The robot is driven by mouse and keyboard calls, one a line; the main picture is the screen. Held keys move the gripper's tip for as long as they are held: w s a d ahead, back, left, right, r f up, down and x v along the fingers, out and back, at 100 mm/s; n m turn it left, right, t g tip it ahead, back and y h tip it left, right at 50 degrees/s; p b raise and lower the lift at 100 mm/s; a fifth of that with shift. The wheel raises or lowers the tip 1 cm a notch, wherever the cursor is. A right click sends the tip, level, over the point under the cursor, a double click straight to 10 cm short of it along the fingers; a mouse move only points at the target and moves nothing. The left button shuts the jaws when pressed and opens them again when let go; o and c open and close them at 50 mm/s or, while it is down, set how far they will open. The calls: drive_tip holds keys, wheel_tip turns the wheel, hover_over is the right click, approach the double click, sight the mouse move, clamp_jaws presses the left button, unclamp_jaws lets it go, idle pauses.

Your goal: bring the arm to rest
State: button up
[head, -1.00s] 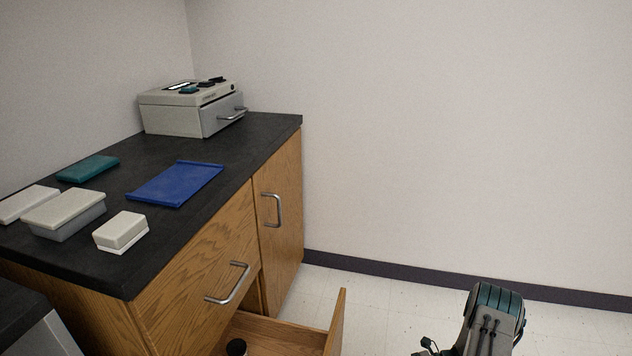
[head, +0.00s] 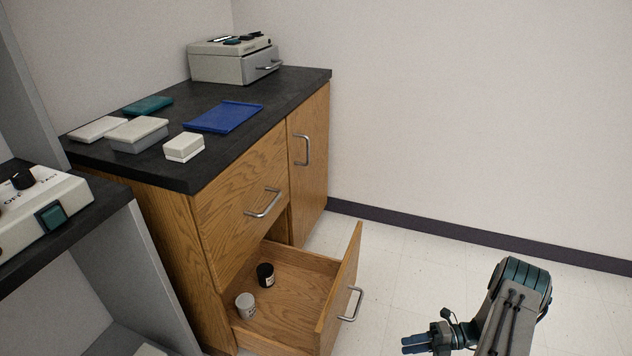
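My arm (head: 510,300) shows at the lower right, bent, in front of the pale floor. My gripper (head: 412,344) is at the bottom edge, pointing left, to the right of the open drawer's front and apart from it. Its dark blue fingers lie close together and seem to hold nothing. Whether they are open or shut is too small to tell.
The lower drawer (head: 338,300) stands open, with a black jar (head: 265,275) and a white jar (head: 245,305) inside. Boxes, a blue tray (head: 225,117) and a grey device (head: 230,66) sit on the black counter. A control box (head: 40,212) stands at left. Floor at right is clear.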

drive_tip(key=a+r+n+g+h+p, duration=0.1)
drive_tip(key=a+r+n+h+p, duration=0.3)
drive_tip(key=r, duration=1)
drive_tip(key=r+n+g+h+p, duration=0.1)
drive_tip(key=r+n+h+p, duration=0.1)
drive_tip(key=r+n+p, duration=0.9)
drive_tip(key=a+r+n+g+h+p, duration=0.1)
drive_tip(key=a+r+n+h, duration=0.2)
drive_tip(key=r, duration=1.5)
drive_tip(key=s+a+r+n+t+h+p, duration=0.1)
drive_tip(key=s+r+n+p, duration=0.4)
drive_tip(key=r, duration=0.5)
drive_tip(key=s+a+r+n+t+h+p, duration=0.2)
drive_tip(key=s+r+n+p, duration=0.3)
drive_tip(key=r, duration=0.5)
drive_tip(key=s+a+r+n+t+h+p, duration=0.1)
drive_tip(key=s+r+n+t+h+p, duration=0.2)
drive_tip(key=r+n+p, duration=0.4)
wheel_tip(320, 180, up, 4)
drive_tip(key=shift+s+a+f+n+t+h, duration=0.3)
drive_tip(key=shift+s+n+h, duration=0.25)
drive_tip(key=shift+s, duration=0.55)
